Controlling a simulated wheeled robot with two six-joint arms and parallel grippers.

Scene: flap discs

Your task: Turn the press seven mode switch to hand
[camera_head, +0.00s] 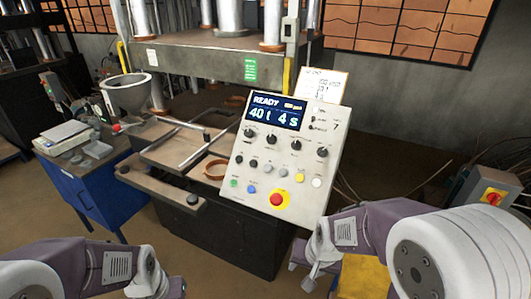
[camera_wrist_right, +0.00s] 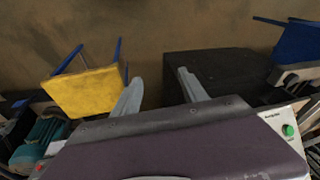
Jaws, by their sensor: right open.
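The press control panel (camera_head: 262,198) is a tilted light-grey box marked 7, with a display (camera_head: 276,112) reading READY, 40 t, 4 s. Several black knobs sit below the display, including one at the right (camera_head: 322,152); the labels are too small to tell which is the mode switch.
The press (camera_head: 200,62) stands behind the panel, with a platen and handles to its left. A yellow stool (camera_wrist_right: 85,92) stands near my right arm. A grey box with a red switch (camera_head: 492,196) is far right.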

